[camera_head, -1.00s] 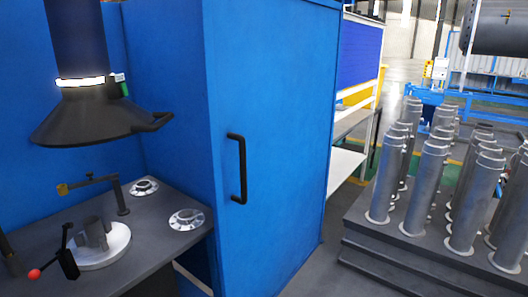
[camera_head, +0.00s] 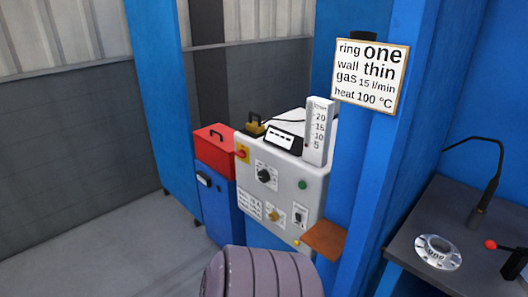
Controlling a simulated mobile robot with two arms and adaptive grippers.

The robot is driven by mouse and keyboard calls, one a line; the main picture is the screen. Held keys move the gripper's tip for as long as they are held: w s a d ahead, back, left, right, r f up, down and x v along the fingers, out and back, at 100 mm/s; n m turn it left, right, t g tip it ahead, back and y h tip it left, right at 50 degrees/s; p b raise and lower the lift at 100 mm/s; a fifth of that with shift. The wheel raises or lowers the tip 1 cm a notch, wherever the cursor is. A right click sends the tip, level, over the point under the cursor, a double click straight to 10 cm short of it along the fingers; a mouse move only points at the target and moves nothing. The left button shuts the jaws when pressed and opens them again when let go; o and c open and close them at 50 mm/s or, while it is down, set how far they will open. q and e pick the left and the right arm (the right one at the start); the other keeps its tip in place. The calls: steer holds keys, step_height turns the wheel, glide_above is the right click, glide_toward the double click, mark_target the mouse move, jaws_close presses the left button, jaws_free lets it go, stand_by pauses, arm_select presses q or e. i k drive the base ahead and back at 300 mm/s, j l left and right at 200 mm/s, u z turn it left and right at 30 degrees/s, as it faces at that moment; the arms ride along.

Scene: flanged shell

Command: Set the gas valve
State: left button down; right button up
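A white control cabinet (camera_head: 285,195) stands in the middle of the head view. A brass-coloured knob (camera_head: 272,214), perhaps the gas valve, sits low on its front; its label is too small to read. A black rotary knob (camera_head: 264,175) is above it. A white flow scale (camera_head: 319,130) marked 5 to 20 stands upright at the cabinet's top right; a small red mark shows near its bottom, by the 5. A sign (camera_head: 370,76) reads "ring one, wall thin, gas 15 l/min, heat 100 °C". Neither of my grippers is in view.
A red box (camera_head: 214,150) sits on a blue unit (camera_head: 220,200) left of the cabinet. A brown shelf (camera_head: 325,240) juts out at its lower right. At right, a dark bench (camera_head: 415,250) carries a flanged ring (camera_head: 438,252) and a red-tipped lever (camera_head: 491,244). Floor at left is clear.

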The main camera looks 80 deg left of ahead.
mark_target(273, 216)
steer(key=k+l+u, duration=0.1)
steer(key=u, duration=2.2)
